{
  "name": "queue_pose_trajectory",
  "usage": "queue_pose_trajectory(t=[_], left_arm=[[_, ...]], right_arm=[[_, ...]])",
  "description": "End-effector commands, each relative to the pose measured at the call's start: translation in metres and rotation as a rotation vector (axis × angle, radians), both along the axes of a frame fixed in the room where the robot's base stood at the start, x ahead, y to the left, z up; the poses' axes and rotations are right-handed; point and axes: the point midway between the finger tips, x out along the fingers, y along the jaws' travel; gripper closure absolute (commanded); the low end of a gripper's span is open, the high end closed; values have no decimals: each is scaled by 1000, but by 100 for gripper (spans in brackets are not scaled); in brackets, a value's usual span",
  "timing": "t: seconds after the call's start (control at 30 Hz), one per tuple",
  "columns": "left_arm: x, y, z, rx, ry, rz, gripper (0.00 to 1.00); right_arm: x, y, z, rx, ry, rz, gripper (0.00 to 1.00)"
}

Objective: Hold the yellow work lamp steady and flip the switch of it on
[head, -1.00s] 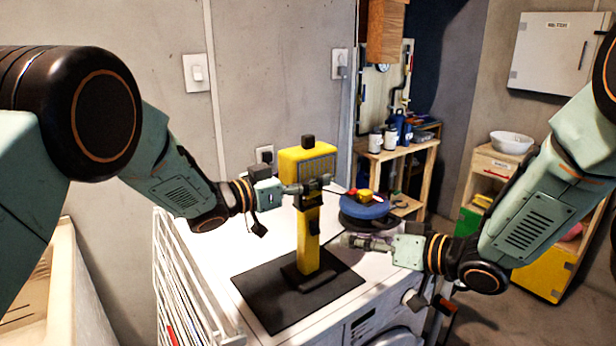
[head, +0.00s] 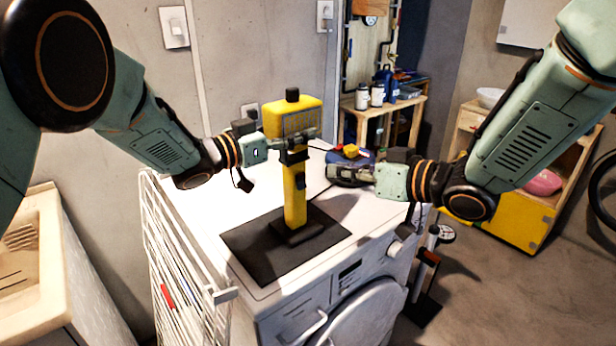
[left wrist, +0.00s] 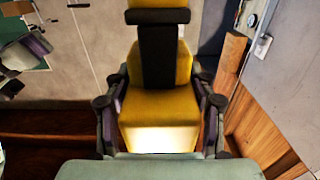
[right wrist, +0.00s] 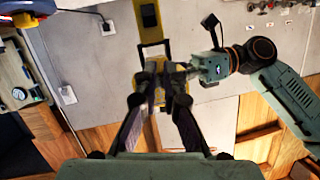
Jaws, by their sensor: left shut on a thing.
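The yellow work lamp (head: 294,205) stands upright on a dark mat on top of the white washing machine. Its dark switch (head: 300,181) shows on the stem below the head. My left gripper (head: 292,141) is shut on the lamp just below its head; the left wrist view shows a finger on each side of the yellow body (left wrist: 158,95). My right gripper (head: 332,172) is to the right of the stem, near switch height, apart from it in the head view. Its fingers look closed together in the right wrist view (right wrist: 161,70), with the lamp behind them.
A blue round object (head: 348,158) with red and yellow parts lies behind my right gripper. A white drying rack (head: 180,270) stands left of the washing machine (head: 300,318). A wooden shelf (head: 385,108) with bottles is behind. The dark mat (head: 250,250) is otherwise clear.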

Motion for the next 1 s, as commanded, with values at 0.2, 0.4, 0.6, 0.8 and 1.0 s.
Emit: queue_pose_trajectory(t=[0.2,0.4,0.6,0.8,1.0], left_arm=[[0,0,0,0,-1,0,100],[0,0,1,-1,-2,0,100],[0,0,1,-1,-2,0,100],[0,0,1,-1,-2,0,100],[0,0,1,-1,-2,0,100]], right_arm=[[-13,-1,6,-255,-213,50,100],[-22,-4,6,-492,-396,107,100],[-32,-8,0,-729,-563,181,100],[-40,-13,-10,-964,-721,274,100],[-45,-18,-18,-1170,-870,370,100]])
